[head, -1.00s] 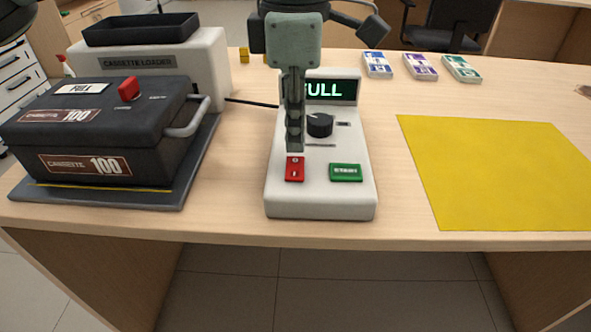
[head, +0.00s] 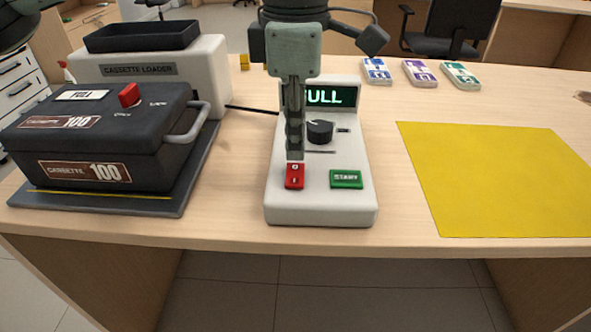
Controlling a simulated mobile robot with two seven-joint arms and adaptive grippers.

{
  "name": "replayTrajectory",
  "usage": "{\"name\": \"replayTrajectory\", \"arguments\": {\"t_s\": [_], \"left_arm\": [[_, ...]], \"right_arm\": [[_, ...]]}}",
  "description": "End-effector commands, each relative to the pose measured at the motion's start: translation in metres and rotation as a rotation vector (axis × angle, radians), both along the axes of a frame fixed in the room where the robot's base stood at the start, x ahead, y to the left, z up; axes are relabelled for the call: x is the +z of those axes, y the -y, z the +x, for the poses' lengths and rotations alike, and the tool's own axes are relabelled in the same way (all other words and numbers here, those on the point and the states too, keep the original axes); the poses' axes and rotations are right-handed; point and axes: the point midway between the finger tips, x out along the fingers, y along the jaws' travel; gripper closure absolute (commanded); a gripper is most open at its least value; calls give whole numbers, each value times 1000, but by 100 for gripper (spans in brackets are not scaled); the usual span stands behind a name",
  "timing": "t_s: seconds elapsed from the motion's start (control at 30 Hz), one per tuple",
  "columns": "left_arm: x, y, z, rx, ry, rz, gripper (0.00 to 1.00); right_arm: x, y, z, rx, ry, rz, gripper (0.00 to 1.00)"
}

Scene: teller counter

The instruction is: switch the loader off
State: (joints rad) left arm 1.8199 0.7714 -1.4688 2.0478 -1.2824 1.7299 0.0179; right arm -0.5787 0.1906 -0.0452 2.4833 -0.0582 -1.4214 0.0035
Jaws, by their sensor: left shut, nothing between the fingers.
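The loader's control box (head: 320,205) is white and stands in the middle of the counter. Its screen (head: 332,95) is lit green, with "ULL" readable and the left edge covered by my gripper. A red rocker switch (head: 294,178), marked O at the top and I at the bottom, sits at the front left of the box. A green START button (head: 346,179) is to its right and a black knob (head: 320,132) is above. My left gripper (head: 294,156) is shut and empty, pointing down at the red switch's upper end; I cannot tell whether it touches. My right gripper is not in view.
The white cassette loader (head: 215,75) with a black tray stands at the back left. A black cassette 100 box (head: 150,145) with a red knob sits before it on a dark mat. A yellow mat (head: 500,180) lies right. Banknote bundles (head: 419,73) lie behind it.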

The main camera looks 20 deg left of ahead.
Motion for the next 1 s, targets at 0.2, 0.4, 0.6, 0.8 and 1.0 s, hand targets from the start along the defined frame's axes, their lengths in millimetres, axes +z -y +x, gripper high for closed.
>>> {"name": "replayTrajectory", "arguments": {"t_s": [0.2, 0.4, 0.6, 0.8, 1.0], "left_arm": [[0, 0, 0, 0, 0, 0, 100], [0, 0, 0, 0, 0, 0, 100], [-2, 0, 0, 0, 0, 0, 100], [-5, 0, 0, 0, 0, 0, 100], [-8, 0, 0, 0, 0, 0, 100]], "right_arm": [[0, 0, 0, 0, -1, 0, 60], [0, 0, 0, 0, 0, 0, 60], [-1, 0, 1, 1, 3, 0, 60], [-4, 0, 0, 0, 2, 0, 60], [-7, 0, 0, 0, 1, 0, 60]]}}
